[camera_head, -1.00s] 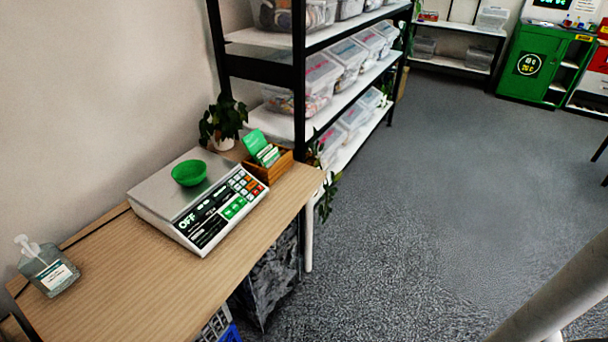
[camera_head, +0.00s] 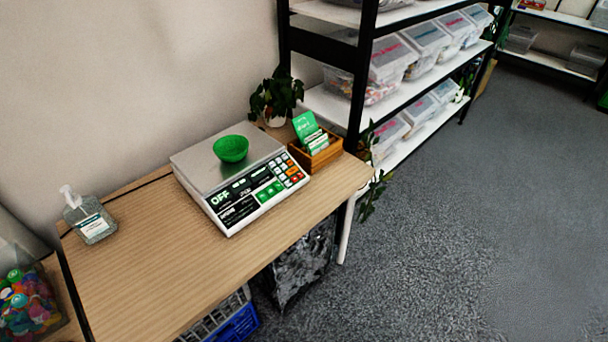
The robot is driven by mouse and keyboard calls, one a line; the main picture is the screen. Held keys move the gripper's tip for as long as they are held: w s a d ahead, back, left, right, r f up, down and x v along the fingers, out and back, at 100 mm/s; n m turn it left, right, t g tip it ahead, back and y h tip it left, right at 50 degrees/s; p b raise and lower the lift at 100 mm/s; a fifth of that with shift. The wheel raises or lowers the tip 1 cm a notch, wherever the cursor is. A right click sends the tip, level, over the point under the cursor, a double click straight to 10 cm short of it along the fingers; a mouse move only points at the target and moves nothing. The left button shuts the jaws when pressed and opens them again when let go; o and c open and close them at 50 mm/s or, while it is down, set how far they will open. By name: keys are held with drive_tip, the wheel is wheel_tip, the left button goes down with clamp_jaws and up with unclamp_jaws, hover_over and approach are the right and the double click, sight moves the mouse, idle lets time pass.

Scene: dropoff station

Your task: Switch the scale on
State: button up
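The scale (camera_head: 190,162) stands on the wooden table, with a flat metal plate on top and a slanted front panel. Its black display (camera_head: 239,202) reads "OFF". Green, orange and white keys (camera_head: 280,182) sit on the right part of the panel. A green bowl (camera_head: 231,148) rests on the scale's plate. My gripper is not in view.
The wooden table (camera_head: 150,255) is bare in front of the scale. A sanitizer bottle (camera_head: 92,222) stands at left, a card box (camera_head: 318,150) and potted plant (camera_head: 275,98) by the scale. Shelving (camera_head: 345,110) with bins is behind; a toy-filled container (camera_head: 28,305) is lower left. Grey floor (camera_head: 440,240) is open at right.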

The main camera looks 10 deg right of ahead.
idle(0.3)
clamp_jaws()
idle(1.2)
